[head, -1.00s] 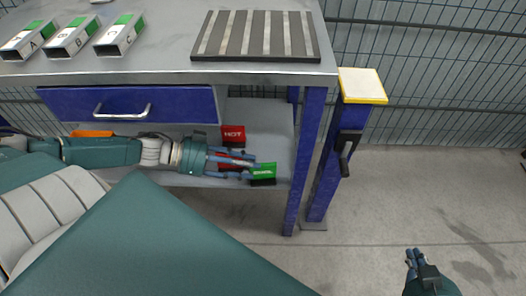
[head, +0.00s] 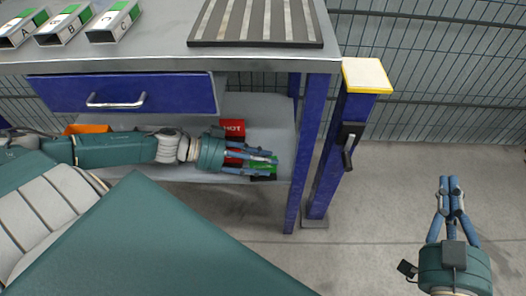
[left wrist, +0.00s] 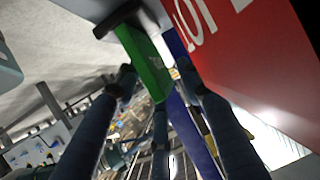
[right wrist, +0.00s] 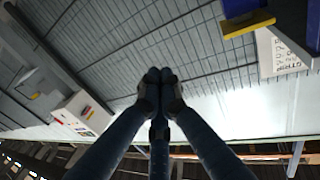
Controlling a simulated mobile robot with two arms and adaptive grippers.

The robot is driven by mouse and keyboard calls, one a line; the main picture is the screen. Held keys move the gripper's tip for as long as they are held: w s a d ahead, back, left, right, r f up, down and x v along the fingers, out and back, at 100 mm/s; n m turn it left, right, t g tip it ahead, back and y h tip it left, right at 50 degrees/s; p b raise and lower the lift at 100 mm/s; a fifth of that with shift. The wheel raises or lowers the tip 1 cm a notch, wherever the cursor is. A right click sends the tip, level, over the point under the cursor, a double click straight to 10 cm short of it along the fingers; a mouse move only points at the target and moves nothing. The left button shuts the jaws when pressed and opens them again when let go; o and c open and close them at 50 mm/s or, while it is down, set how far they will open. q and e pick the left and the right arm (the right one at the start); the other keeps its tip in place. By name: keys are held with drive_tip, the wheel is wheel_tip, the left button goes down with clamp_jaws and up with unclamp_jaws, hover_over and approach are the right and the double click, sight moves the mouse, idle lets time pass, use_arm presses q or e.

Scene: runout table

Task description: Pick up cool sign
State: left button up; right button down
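The green cool sign (head: 258,166) stands on a dark base on the shelf under the table, partly hidden by my left gripper. My left gripper (head: 272,165) reaches in over it from the left, with fingers spread to either side. In the left wrist view the green sign (left wrist: 148,66) lies between the fingertips (left wrist: 157,75). One finger looks close to or against its edge, and a gap shows by the other; firm contact cannot be told. My right gripper (head: 450,183) is empty, away over the floor at right, its fingertips together, as the right wrist view (right wrist: 160,78) also shows.
A red HOT sign (head: 233,127) stands behind my left gripper; another red sign (head: 233,158) is mostly hidden under its fingers. A blue drawer (head: 125,92) and the tabletop (head: 150,50) lie above.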

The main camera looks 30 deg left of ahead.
use_arm(q)
drive_tip(key=shift+c, duration=0.3)
clamp_jaws()
drive_tip(key=shift+r, duration=0.1)
